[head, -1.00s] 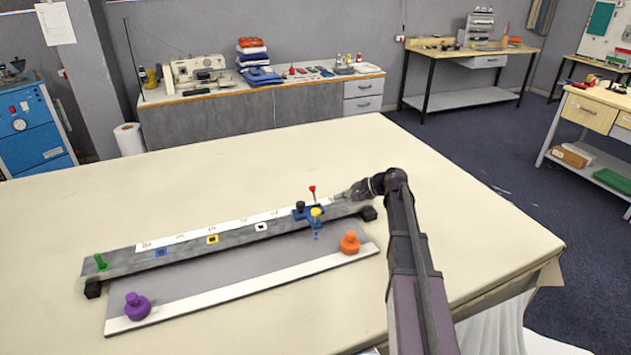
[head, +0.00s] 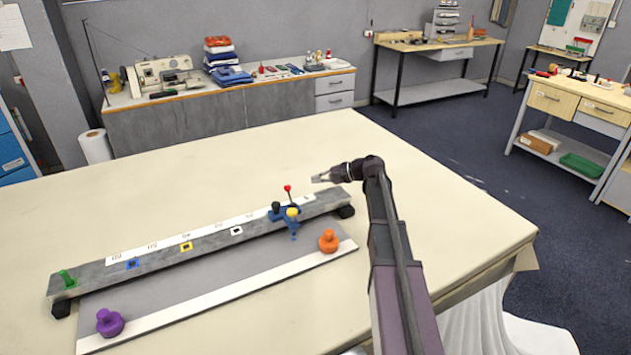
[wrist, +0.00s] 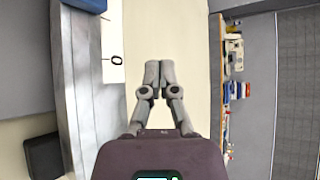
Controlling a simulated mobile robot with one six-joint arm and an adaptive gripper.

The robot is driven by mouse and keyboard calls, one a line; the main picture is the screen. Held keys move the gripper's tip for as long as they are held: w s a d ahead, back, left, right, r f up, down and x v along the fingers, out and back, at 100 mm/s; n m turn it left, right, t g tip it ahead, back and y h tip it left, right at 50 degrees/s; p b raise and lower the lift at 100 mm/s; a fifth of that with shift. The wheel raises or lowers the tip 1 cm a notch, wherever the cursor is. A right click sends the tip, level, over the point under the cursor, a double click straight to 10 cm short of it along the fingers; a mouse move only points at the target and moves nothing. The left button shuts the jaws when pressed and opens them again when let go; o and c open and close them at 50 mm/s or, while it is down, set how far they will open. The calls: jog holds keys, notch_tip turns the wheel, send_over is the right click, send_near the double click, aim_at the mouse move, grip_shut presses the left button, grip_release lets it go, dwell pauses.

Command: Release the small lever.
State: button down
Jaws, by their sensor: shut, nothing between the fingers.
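A blue carriage (head: 281,213) sits on the grey rail (head: 200,246) towards its right end. A thin lever with a red knob (head: 287,188) stands up from it, tilted slightly. A black knob (head: 276,207) and a yellow knob (head: 293,212) are on the same carriage. Which of these is the small lever is not marked. My gripper (head: 319,179) is shut and empty, above and to the right of the red knob in the picture, apart from it. In the wrist view its fingertips (wrist: 160,68) meet, beside the rail with its white scale strip (wrist: 112,55).
A green knob (head: 67,279) is at the rail's left end. Black feet support the rail. The cream table (head: 420,190) is clear behind and right of it.

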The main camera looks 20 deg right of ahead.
aim_at(290, 196)
jog(key=b+x, duration=0.3)
jog(key=x, duration=0.6)
jog(key=s, duration=0.1)
jog(key=s+r+p, duration=0.1)
jog(key=s+r, duration=0.1)
jog(key=shift+s+a+p, duration=0.2)
jog(key=shift+a+p, duration=0.2)
jog(key=shift+s, duration=0.1)
jog(key=shift+s+r+n+t+y+b, duration=0.3)
jog(key=shift+s+n+t+y+b, duration=0.3)
jog(key=shift+b, duration=0.35)
jog(key=shift+s+d+r+n+t+b, duration=0.1)
jog(key=shift+s+n+t+b, duration=0.05)
jog(key=shift+n+t+b, duration=0.2)
jog(key=shift+s+d+r+n+t+y+b, duration=0.2)
jog(key=shift+s+d+n+t+y+b, duration=0.1)
jog(key=shift+t+b, duration=0.2)
